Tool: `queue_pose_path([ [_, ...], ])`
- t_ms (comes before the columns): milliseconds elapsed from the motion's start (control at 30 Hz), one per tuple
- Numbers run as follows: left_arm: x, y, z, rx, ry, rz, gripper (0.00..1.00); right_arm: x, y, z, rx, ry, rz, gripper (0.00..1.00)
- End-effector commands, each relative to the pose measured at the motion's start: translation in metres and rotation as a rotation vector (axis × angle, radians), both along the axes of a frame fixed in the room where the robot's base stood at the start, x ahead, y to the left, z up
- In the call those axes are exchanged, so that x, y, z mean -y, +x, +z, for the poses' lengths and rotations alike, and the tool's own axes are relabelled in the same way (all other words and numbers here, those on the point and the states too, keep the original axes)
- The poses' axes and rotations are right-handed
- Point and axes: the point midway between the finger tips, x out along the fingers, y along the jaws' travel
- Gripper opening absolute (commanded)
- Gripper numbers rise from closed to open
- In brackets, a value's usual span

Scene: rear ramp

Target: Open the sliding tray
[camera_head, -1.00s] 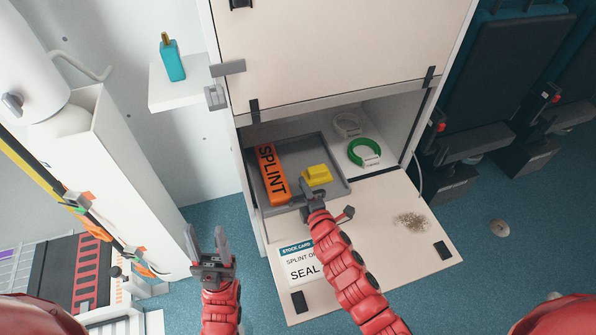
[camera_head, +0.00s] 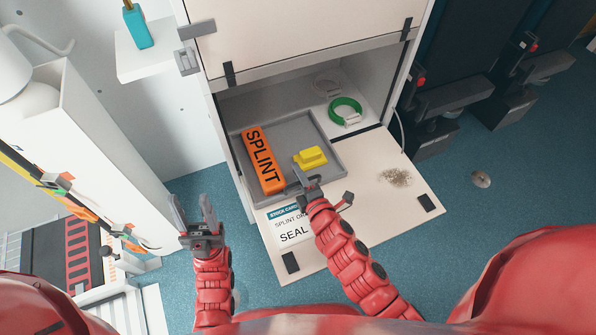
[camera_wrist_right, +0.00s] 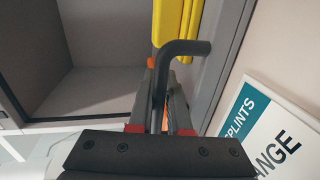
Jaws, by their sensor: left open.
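The sliding tray (camera_head: 238,150) is grey and shallow. It sticks part way out of the lower cabinet compartment, over the lowered flap. An orange SPLINT box (camera_head: 262,160) and a yellow block (camera_head: 310,158) lie in it. My right gripper (camera_head: 308,182) is at the tray's front edge. In the right wrist view, the tray's dark bent bar handle (camera_wrist_right: 188,47) runs down between the close-set fingers (camera_wrist_right: 160,95), which appear shut on it. My left gripper (camera_head: 193,207) is open and empty, left of the flap, with its fingers pointing up.
The lowered flap (camera_head: 395,205) bears a stock card (camera_head: 290,228) and a brown speckled patch (camera_head: 395,177). A green ring (camera_head: 345,111) lies in the compartment beside the tray. A white column (camera_head: 110,150) stands at left, dark seats (camera_head: 460,70) at right.

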Motion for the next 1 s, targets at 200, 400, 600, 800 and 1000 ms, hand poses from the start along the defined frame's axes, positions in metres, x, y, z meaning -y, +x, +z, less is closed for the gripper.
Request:
queue_pose_path([
  [200,0.000,0.000,0.000,0.000,0.000,0.000,0.50,0.000,0.000,0.000,0.000,0.000,0.000,0.27],
  [400,0.000,0.000,0.001,-0.001,-0.001,0.000,0.50,0.001,-0.003,0.001,0.000,0.000,0.000,0.27],
  [600,0.000,0.001,0.007,-0.006,-0.009,-0.001,0.50,0.009,-0.029,0.008,-0.001,0.001,0.001,0.27],
  [800,0.000,0.002,0.015,-0.009,-0.011,-0.002,0.50,0.025,-0.074,0.017,-0.003,0.000,-0.002,0.27],
  [1000,0.000,0.001,0.024,-0.008,-0.011,-0.002,0.50,0.040,-0.118,0.025,-0.006,-0.001,-0.005,0.27],
])
